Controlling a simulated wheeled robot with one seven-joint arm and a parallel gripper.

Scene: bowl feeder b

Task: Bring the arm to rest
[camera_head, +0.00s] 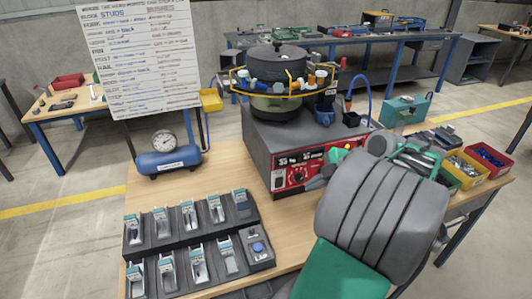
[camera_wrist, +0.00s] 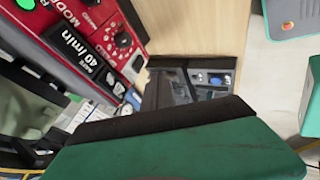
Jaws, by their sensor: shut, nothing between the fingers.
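My arm reaches in from the lower right in the head view, with a green link and a thick grey ribbed joint that hide part of the bench. My gripper (camera_head: 318,179) appears as a small grey end low in front of the red control panel (camera_head: 296,174). It is shut and empty. Its fingertips are too small to make out clearly. In the wrist view, a large green part with a dark edge fills the bottom, and the red panel (camera_wrist: 85,25) is close at the left.
The grey bowl feeder (camera_head: 277,75) stands behind the panel. A dark rack of parts (camera_head: 195,245) lies front left, beside a blue compressor (camera_head: 168,160). A yellow bin (camera_head: 466,172) and other bins stand at the right. Bare bench top (camera_head: 225,165) lies left of the feeder.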

